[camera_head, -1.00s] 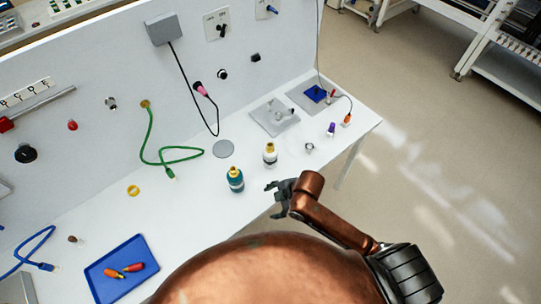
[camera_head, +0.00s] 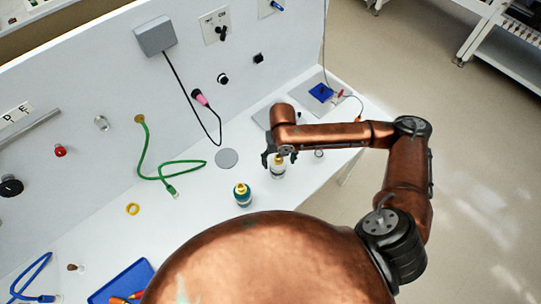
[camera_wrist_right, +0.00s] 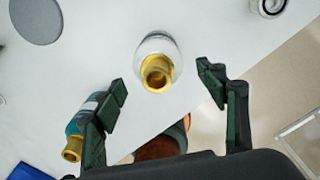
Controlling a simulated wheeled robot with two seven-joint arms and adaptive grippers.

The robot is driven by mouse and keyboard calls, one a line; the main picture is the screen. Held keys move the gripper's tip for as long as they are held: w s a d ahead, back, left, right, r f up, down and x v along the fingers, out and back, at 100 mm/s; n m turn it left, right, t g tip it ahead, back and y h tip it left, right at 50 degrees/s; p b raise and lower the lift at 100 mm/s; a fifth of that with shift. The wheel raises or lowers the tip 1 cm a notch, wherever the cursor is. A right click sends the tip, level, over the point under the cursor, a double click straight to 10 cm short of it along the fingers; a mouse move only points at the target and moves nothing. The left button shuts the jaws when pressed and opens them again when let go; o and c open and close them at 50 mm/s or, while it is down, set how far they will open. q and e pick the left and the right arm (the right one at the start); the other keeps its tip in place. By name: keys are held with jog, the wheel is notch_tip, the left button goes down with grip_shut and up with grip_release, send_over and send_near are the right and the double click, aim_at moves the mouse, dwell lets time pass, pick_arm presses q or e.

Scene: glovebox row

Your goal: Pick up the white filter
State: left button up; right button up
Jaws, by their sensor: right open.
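The white filter (camera_head: 278,171), a pale bottle-shaped piece with a gold top, stands upright on the white bench. It also shows in the right wrist view (camera_wrist_right: 158,58), seen from above. My right gripper (camera_head: 281,158) is open at its top and partly covers it. In the right wrist view the two fingertips (camera_wrist_right: 164,86) stand apart to either side, just below the filter in the picture, with visible gaps. My left gripper is not in view.
A teal bottle with a gold top (camera_head: 242,194) stands just left of the filter. A grey disc (camera_head: 227,158), green cable (camera_head: 157,177) and yellow ring (camera_head: 132,209) lie further left. A blue tray (camera_head: 122,283) is at lower left. The upright panel (camera_head: 90,75) bounds the back.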

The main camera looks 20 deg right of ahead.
jog(key=shift+w+d, duration=0.15)
jog(key=shift+d, duration=0.2)
jog(key=shift+f, duration=0.15)
jog(key=f, duration=0.2)
jog(key=shift+w+a+f, duration=0.2)
jog(key=shift+f, duration=0.1)
jog(key=shift+w+a+f, duration=0.1)
jog(key=shift+f, duration=0.55)
jog(key=shift+w+a+f, duration=0.1)
jog(key=shift+f, duration=0.5)
jog(key=shift+d+f, duration=0.15)
jog(key=shift+f, duration=0.8)
jog(key=c, duration=1.1)
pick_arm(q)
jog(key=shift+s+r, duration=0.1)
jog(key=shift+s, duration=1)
pick_arm(e)
jog(key=c, duration=0.3)
